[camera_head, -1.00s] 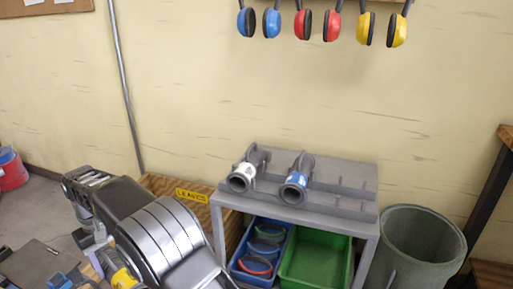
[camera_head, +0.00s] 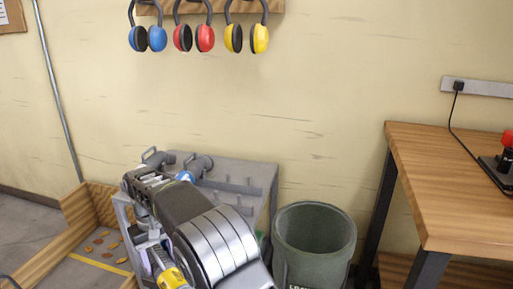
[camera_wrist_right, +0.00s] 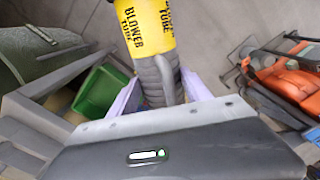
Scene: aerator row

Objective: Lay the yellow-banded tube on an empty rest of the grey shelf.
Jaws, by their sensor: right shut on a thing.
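My right gripper (camera_head: 150,255) is shut on the yellow-banded tube (camera_head: 174,277), low in front of the grey shelf (camera_head: 258,175) in the head view. In the right wrist view the tube's yellow band (camera_wrist_right: 148,28) reads "BLOWER TUBE", and its grey ribbed part sits between the pale fingers of the gripper (camera_wrist_right: 158,88). On the shelf's left side lie a tube (camera_head: 157,158) and a blue-banded tube (camera_head: 199,165), partly hidden by my right arm. The notched rests on the shelf's right part look empty. My left gripper is not in view.
A grey-green bin (camera_head: 315,240) stands right of the shelf. A wooden bench (camera_head: 440,165) is farther right. A low wooden-sided box (camera_head: 85,255) lies left of the shelf. The right wrist view shows a green tray (camera_wrist_right: 100,92) and an orange object (camera_wrist_right: 288,72).

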